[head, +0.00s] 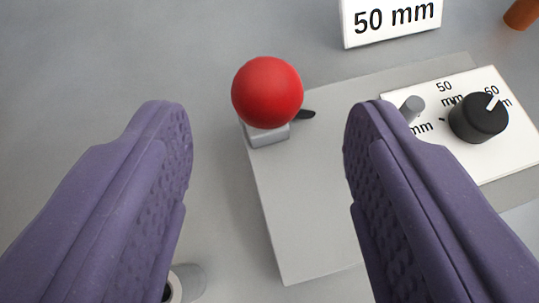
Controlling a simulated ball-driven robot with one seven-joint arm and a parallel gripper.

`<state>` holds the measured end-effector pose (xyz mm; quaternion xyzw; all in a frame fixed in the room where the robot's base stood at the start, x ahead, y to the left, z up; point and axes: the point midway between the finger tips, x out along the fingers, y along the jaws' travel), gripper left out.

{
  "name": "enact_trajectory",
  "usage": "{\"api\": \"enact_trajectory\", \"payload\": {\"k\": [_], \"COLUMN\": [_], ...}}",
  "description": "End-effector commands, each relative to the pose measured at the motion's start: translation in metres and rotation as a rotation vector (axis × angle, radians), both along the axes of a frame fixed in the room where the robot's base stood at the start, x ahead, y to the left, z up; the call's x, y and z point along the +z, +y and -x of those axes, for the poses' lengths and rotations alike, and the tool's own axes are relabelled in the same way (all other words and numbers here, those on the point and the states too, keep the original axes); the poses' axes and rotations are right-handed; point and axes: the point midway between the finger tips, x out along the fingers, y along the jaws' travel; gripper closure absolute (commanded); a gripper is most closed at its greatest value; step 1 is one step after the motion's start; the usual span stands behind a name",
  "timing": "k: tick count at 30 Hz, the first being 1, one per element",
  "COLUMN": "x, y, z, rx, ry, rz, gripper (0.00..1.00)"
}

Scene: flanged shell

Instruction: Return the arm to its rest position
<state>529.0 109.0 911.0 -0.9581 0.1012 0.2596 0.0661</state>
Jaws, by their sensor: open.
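My gripper (268,128) shows in the head view as two purple padded fingers, set wide apart. Nothing is between the pads. A red ball (267,92) shows beyond and between the fingertips, with a light grey block (266,134) under it. A small black lever or tab (305,114) sticks out to the right of the block. I cannot tell how far the fingertips are from the ball, but they do not appear to touch it. The rest of my arm is out of view.
A grey plate (305,220) lies under the block. On its right, a white panel (505,153) carries a black knob (478,118) and a grey peg (411,108). A "50 mm" sign (391,20) stands behind. A brown object (522,14) sits top right. A hollow cylinder (187,281) is low left.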

Motion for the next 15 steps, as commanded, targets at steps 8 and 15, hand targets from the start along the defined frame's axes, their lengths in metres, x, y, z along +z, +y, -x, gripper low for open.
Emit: {"api": "enact_trajectory", "payload": {"k": [8, 15], "x": [0.013, 0.012], "y": [0.004, 0.004], "z": [0.022, 0.022], "rx": [-0.001, -0.001], "ry": [0.000, 0.000], "rz": [0.000, 0.000], "gripper": [0.45, 0.45]}}
